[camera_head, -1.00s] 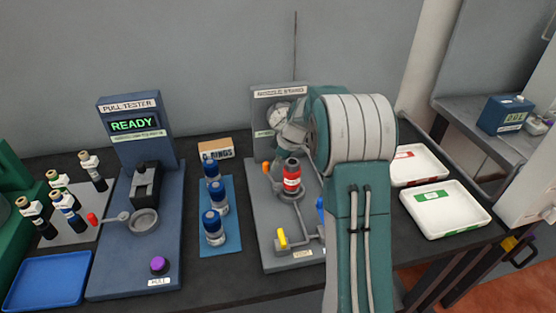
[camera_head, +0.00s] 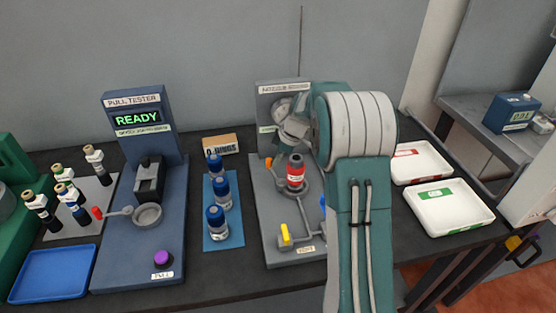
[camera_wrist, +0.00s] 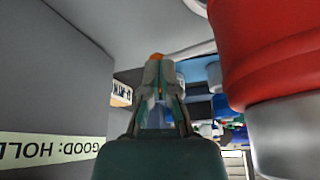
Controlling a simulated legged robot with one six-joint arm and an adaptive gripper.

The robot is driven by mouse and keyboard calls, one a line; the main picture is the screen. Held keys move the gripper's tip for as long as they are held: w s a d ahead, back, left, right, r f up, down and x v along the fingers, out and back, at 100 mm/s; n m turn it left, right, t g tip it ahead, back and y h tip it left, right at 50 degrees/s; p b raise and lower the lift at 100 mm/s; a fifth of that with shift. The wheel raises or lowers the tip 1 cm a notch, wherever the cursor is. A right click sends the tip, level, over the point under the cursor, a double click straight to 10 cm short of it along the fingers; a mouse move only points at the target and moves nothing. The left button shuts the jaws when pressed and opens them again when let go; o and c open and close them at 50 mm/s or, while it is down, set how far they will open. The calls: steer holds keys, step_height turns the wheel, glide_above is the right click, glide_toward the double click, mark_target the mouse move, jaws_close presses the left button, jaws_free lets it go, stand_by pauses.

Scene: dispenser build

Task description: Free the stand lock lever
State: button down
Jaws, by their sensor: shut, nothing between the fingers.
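The grey nozzle stand (camera_head: 262,222) is on the dark bench, with a red-banded bottle (camera_head: 295,172) upright in its holder. The stand carries an orange-tipped part (camera_head: 268,162) left of the bottle, a yellow lever (camera_head: 285,234) at the front, and a blue part (camera_head: 322,200) half hidden by my arm. No label shows which is the lock lever. In the wrist view, my gripper (camera_wrist: 158,68) is shut and empty. The orange tip (camera_wrist: 157,56) shows just beyond its fingertips; I cannot tell whether they touch. The red bottle (camera_wrist: 270,50) is close at the right.
The stand's back panel (camera_wrist: 60,80) is close at the left in the wrist view. Blue-capped bottles (camera_head: 221,190) and the pull tester (camera_head: 125,240) stand left of the stand. White trays (camera_head: 450,213) are right of my arm.

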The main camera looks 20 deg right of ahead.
steer(key=shift+a, duration=0.1)
steer(key=a+n, duration=0.1)
steer(key=n, duration=0.1)
steer(key=a+n+g, duration=0.1)
steer(key=n, duration=0.1)
steer(key=shift+w+a+n+g+y, duration=0.15)
steer(key=shift+a+n+g+y, duration=0.1)
steer(key=shift+n+g+y, duration=0.05)
steer(key=n, duration=0.1)
steer(key=a+n+g, duration=0.1)
steer(key=shift+s+a+n, duration=0.2)
steer(key=shift+a+n, duration=0.05)
steer(key=shift+n, duration=0.15)
steer(key=shift+s+a+n, duration=0.25)
steer(key=shift+a+n, duration=0.05)
steer(key=shift+a, duration=0.2)
steer(key=n, duration=0.1)
steer(key=n+g, duration=0.1)
steer(key=shift+s+a+n, duration=0.25)
steer(key=shift+a+n, duration=0.05)
steer(key=shift+a, duration=0.1)
steer(key=shift+s+a, duration=0.4)
steer(key=shift+s, duration=0.15)
steer(key=shift+s+a, duration=0.35)
steer(key=shift+a, duration=0.15)
steer(key=shift+d, duration=0.2)
